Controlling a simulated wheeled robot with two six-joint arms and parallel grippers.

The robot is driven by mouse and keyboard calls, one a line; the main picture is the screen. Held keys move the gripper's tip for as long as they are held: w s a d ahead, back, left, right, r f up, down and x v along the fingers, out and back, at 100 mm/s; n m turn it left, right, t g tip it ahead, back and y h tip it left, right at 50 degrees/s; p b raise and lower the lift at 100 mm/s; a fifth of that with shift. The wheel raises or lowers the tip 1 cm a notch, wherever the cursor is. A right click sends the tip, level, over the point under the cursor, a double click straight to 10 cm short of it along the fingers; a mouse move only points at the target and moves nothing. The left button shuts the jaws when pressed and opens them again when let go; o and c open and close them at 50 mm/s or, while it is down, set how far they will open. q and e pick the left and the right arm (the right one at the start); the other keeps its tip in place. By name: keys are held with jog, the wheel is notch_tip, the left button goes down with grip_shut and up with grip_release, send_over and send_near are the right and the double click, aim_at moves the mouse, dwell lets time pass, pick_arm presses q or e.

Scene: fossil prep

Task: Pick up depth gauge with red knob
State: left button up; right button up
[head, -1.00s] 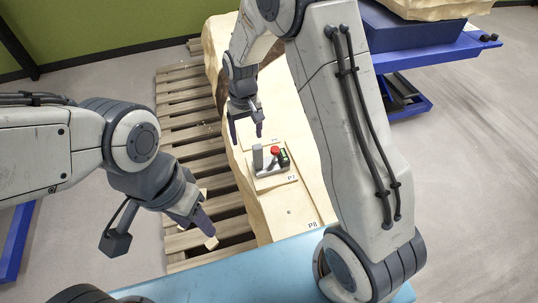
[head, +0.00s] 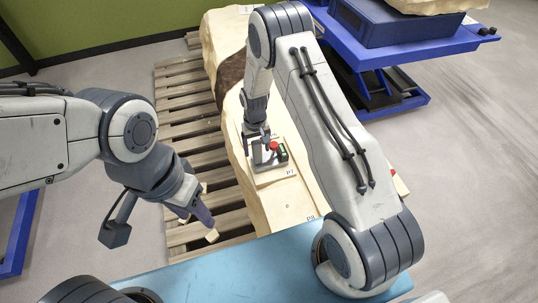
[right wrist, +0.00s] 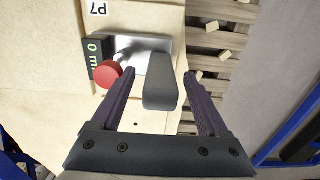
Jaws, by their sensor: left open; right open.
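The depth gauge (right wrist: 138,50) has a metal base, a grey upright handle (right wrist: 160,82), a red knob (right wrist: 107,74) and a dark green display. It rests on the pale block at the plate marked P7; the knob also shows in the head view (head: 274,146). My right gripper (right wrist: 161,76) is open above the gauge, pointing down. In the right wrist view the grey handle lies between its two fingers and the red knob is by the left finger. Contact cannot be told. My left gripper (head: 205,226) is open and empty, left of the block above the pallet.
The long pale block (head: 285,205) lies on a slatted wooden pallet (head: 185,115). A light blue surface (head: 240,268) is at the front. A blue cart (head: 400,50) with a dark blue box stands at the back right. Grey floor is clear at the right.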

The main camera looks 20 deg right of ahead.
jog(key=shift+f, duration=0.4)
jog(key=c, duration=1.2)
grip_shut()
jog(key=shift+w+r, duration=0.1)
jog(key=shift+r, duration=0.05)
